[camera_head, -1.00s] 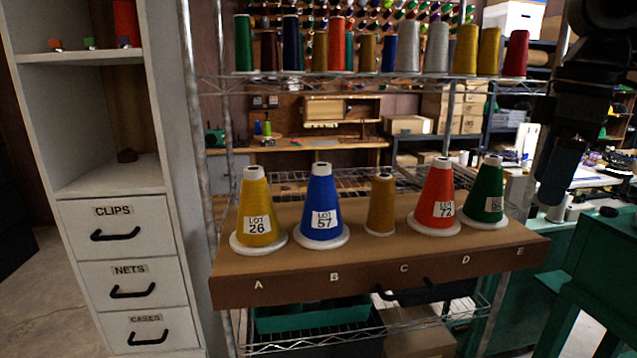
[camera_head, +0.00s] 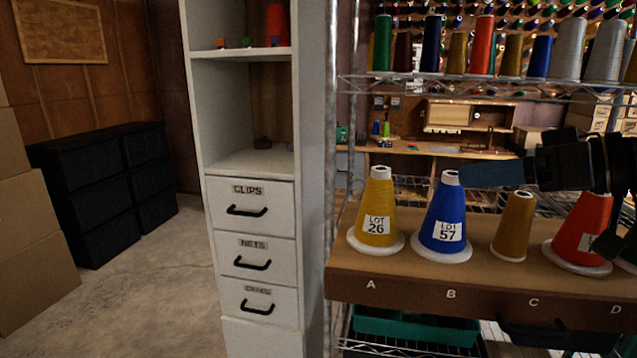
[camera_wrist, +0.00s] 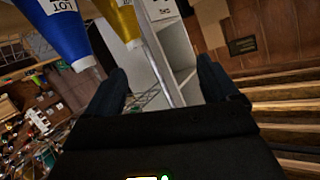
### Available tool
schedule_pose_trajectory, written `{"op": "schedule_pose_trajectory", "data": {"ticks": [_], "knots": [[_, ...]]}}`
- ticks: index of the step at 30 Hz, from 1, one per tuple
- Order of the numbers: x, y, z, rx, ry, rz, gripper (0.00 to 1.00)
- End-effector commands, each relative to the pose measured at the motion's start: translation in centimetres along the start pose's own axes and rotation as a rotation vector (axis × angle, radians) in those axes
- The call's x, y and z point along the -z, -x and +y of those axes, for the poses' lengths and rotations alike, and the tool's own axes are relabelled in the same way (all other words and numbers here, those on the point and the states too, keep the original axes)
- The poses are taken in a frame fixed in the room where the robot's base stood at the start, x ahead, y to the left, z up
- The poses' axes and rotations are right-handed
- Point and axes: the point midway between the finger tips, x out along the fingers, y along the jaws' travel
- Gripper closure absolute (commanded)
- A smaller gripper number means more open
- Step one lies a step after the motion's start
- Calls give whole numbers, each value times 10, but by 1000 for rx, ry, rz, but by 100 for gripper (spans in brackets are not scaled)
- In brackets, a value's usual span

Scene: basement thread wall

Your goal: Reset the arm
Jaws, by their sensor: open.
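My gripper (camera_head: 464,174) reaches in from the right in the head view, pointing left. Its tip lies in front of or beside the top of the blue cone (camera_head: 443,222) marked LOT 57; I cannot tell whether they touch. In the wrist view my gripper (camera_wrist: 166,84) has two dark fingers spread wide apart, with nothing held between them. The blue cone (camera_wrist: 55,30) and the yellow cone (camera_wrist: 122,20) show beyond the fingers at the upper left there. My arm covers part of the right side of the head view.
The yellow cone (camera_head: 378,214), a small gold cone (camera_head: 514,229) and a red cone (camera_head: 578,240) stand on the brown lettered shelf (camera_head: 420,287). A white cabinet (camera_head: 258,312) with labelled drawers stands to the left. Open floor (camera_head: 150,300) lies farther left, before black bins (camera_head: 105,185).

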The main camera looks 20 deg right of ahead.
Motion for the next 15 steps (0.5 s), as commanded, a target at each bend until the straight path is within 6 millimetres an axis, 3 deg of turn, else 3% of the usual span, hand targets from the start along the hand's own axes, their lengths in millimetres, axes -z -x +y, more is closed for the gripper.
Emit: {"op": "schedule_pose_trajectory", "data": {"ticks": [3, 8, 15], "knots": [[0, -26, -13, 29, -75, 143, 12], [-8, -51, -25, 28, -182, 306, 12], [-48, -78, -40, -34, -347, 475, 12]]}}
